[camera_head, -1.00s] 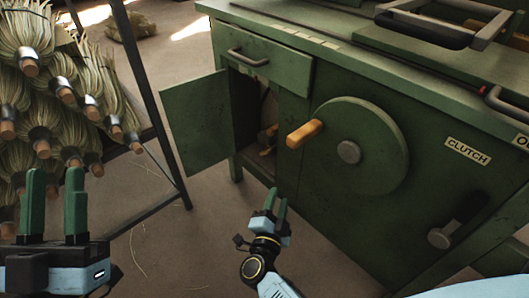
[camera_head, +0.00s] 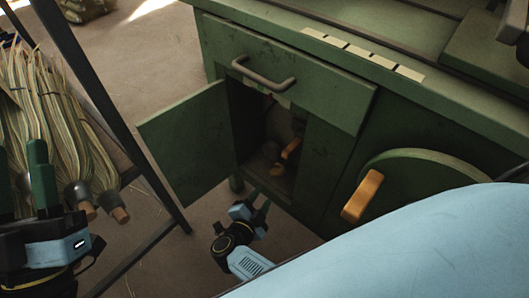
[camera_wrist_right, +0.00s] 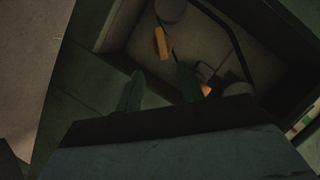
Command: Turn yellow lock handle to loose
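A yellow-orange handle (camera_head: 291,148) shows inside the open cabinet compartment. A second, smaller orange part (camera_head: 278,169) sits just below it. In the right wrist view a yellow handle (camera_wrist_right: 162,43) is in the dim compartment beyond my fingers, and an orange part (camera_wrist_right: 206,90) shows by the right fingertip. I cannot tell for certain which is the lock handle. My right gripper (camera_head: 257,209) is open and empty, low in front of the cabinet opening; its fingers (camera_wrist_right: 160,85) are apart in the wrist view. My left gripper (camera_head: 22,182) is open and empty at the far left.
The green cabinet door (camera_head: 188,145) stands open on the left of the compartment. A drawer handle (camera_head: 263,76) is above the opening. A green wheel (camera_head: 415,172) with an orange crank (camera_head: 362,196) is at right. A rack of broom bristles (camera_head: 50,120) stands at left.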

